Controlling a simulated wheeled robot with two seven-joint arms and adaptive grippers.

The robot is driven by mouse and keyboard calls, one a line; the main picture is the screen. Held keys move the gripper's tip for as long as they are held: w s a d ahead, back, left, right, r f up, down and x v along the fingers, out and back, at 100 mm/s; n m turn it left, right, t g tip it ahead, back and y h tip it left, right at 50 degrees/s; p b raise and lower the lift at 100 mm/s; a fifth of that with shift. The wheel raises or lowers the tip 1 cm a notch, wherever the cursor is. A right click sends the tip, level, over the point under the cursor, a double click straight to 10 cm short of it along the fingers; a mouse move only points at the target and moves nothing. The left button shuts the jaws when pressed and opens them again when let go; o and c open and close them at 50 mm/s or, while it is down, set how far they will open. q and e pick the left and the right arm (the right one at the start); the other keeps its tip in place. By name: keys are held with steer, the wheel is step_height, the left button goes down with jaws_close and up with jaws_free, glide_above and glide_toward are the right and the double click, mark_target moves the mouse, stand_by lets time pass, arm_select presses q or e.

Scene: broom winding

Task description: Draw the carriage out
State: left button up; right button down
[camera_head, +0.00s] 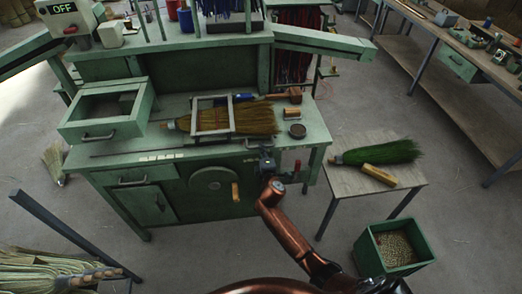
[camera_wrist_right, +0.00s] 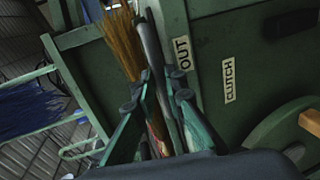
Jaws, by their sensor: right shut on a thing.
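A grey rectangular frame (camera_head: 197,117), which may be the carriage, lies on the green bench (camera_head: 105,155) around a straw broom (camera_head: 255,118). My right gripper (camera_head: 266,164) is at the bench's front edge, right of the handwheel. In the right wrist view its fingers (camera_wrist_right: 160,110) are shut on a grey bar (camera_wrist_right: 151,45), beside the label OUT (camera_wrist_right: 182,53). The label CLUTCH (camera_wrist_right: 229,80) is further right. The bar's far end and its link to the frame cannot be made out. My left gripper is not in view.
A handwheel (camera_head: 212,182) with a wooden grip is on the bench front. A red-handled part (camera_head: 297,170) is right of my gripper. A side table (camera_head: 350,185) holds a green brush (camera_head: 385,152). A green bin (camera_head: 365,258) stands on the floor.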

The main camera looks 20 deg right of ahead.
steer(key=c, duration=2.2)
jaws_free()
steer(key=shift+s+d, duration=0.1)
steer(key=shift+d, duration=0.3)
steer(key=shift+o, duration=1.2)
steer(key=shift+a, duration=0.2)
steer(key=v, duration=1.2)
